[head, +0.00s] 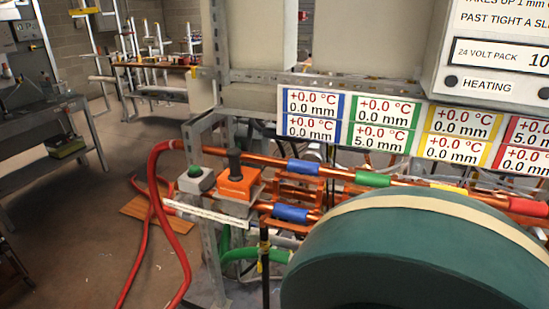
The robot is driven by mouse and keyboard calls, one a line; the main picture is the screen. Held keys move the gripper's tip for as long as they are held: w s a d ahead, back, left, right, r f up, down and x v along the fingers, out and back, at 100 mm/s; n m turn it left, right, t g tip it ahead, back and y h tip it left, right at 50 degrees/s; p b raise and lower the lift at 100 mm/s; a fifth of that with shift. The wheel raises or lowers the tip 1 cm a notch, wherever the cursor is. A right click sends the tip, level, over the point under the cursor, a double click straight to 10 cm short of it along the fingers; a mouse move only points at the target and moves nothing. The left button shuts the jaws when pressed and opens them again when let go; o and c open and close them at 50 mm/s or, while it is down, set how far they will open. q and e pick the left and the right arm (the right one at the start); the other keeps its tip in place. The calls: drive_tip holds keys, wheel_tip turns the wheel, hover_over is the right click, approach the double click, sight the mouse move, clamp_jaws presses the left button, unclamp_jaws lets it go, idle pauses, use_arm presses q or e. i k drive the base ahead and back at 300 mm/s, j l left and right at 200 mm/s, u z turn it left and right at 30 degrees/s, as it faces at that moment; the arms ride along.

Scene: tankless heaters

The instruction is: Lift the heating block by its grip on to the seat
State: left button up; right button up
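The heating block looks to be the orange block (238,186) with an upright black grip (235,163) on top. It sits on a small grey support at the left end of the copper pipes, beside a grey box with a green button (195,171). Copper pipes with blue sleeves (303,167) run right from near the block. I cannot tell which part is the seat; a small copper frame (300,190) stands between the pipes just right of the block. Neither of my grippers is in view.
A red hose (177,240) loops down to the floor at left. Display panels (385,131) hang above the pipes. A large dark green rounded shape with a cream band hides the lower right. Grey workbench (45,140) stands far left; floor between is mostly open.

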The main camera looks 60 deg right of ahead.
sight(236, 181)
drive_tip(key=k+j+z, duration=0.1)
drive_tip(key=z, duration=1.5)
